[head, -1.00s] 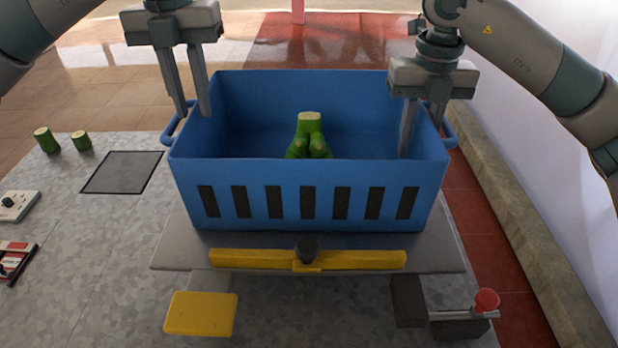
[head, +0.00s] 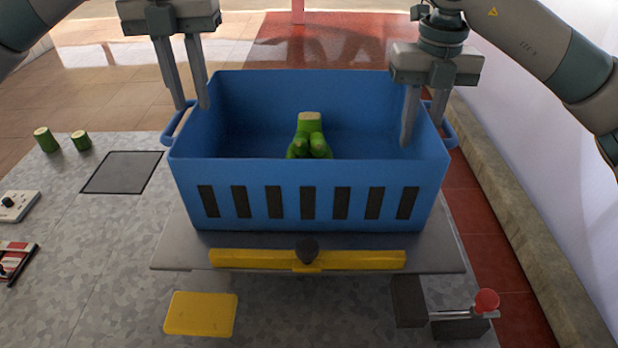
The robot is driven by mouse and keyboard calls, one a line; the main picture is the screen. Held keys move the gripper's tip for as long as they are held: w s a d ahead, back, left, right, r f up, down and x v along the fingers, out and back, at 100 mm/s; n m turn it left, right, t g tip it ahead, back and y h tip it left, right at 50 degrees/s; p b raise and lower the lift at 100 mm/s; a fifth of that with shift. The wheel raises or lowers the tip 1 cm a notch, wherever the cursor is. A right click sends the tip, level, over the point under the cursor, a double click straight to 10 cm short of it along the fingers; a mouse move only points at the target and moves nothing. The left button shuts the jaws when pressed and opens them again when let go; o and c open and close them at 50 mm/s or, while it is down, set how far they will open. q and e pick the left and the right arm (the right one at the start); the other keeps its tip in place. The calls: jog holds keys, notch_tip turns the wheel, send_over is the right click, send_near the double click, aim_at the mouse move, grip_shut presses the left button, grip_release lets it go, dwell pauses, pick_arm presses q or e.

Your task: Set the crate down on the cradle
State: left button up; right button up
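The blue crate (head: 305,172) sits level on the grey plate of what looks like the cradle (head: 190,247), at the middle of the head view. A green lobed stem piece with a pale cut top (head: 310,137) stands inside it. My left gripper (head: 191,106) is open above the crate's left handle (head: 177,124), its fingers apart near the left wall. My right gripper (head: 422,128) is open at the right wall, one finger inside the crate and the other outside, partly hidden by the wall. Contact under the crate is hidden.
A yellow bar with a black knob (head: 307,251) runs along the plate's front. A yellow pad (head: 200,314) and a red-knobbed lever (head: 486,301) lie below. Two green stem pieces (head: 43,140) and a dark square (head: 122,172) are at left. A wall borders the right.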

notch_tip(320, 180, up, 10)
jog(key=shift+f, duration=0.1)
dwell(0.4)
